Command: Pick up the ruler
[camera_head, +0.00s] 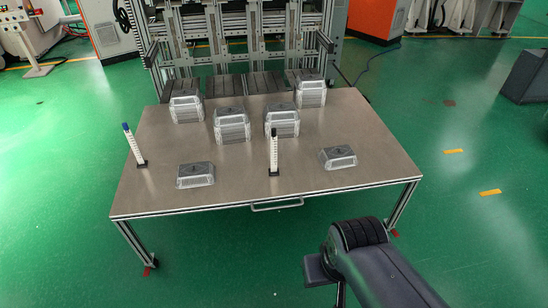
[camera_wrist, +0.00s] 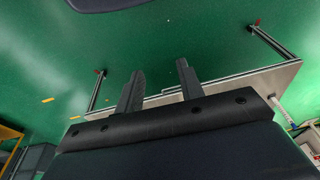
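Two slim white upright strips with marks along them stand on small black bases on the table (camera_head: 235,180). One, a ruler-like strip with a blue top (camera_head: 134,147), is near the table's left edge. The other, a ruler-like strip with a black top (camera_head: 274,150), is near the front middle. I cannot tell for sure which is the ruler. My gripper (camera_wrist: 160,67) shows in the wrist view with its two fingers apart and nothing between them. It is away from both strips. In the head view only my arm shows at the lower right.
Several clear foil-tray-like containers stand on the table: a stack at the back right (camera_head: 311,95), others toward the back, a low one at the front left (camera_head: 195,176) and another at the front right (camera_head: 339,158). A handle (camera_head: 277,206) juts from the front edge. A metal frame stands behind.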

